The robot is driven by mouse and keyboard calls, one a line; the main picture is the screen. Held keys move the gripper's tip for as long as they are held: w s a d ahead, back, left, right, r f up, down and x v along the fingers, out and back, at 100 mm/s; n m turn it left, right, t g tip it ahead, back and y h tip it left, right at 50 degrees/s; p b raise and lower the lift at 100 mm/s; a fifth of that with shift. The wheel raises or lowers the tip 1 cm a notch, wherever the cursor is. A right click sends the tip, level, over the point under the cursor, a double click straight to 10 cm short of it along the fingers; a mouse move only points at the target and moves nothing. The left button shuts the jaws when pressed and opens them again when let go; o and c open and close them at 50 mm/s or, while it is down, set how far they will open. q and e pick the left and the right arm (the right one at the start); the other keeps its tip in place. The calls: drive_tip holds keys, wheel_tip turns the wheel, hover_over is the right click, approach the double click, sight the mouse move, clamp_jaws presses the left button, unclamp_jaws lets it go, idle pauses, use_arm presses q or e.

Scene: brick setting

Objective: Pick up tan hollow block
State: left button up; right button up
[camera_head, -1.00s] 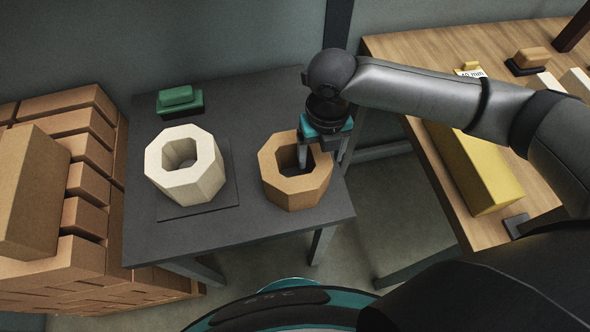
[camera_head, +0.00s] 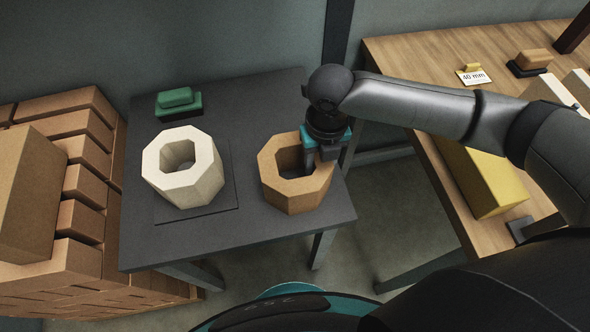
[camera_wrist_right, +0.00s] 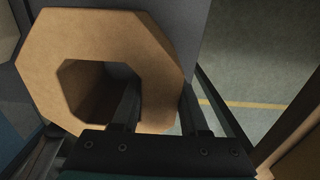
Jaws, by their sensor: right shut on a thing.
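The tan hollow block (camera_head: 293,192) is an eight-sided ring on the right part of the dark table. It also shows in the right wrist view (camera_wrist_right: 100,38). My right gripper (camera_head: 318,160) is at the block's right side, one finger inside the hole and the other outside, shut on the wall between them. In the right wrist view my right gripper (camera_wrist_right: 160,110) has its fingers on both sides of that wall. The block appears to rest on the table. My left gripper is not in view.
A cream hollow block (camera_head: 195,187) stands on a dark pad left of the tan one. A green block (camera_head: 178,101) is at the table's back. Brick stacks (camera_head: 85,185) stand left. A wooden bench (camera_head: 440,195) with a yellow block (camera_head: 485,180) is right.

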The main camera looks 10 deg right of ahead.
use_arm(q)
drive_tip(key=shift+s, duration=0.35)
use_arm(e)
clamp_jaws()
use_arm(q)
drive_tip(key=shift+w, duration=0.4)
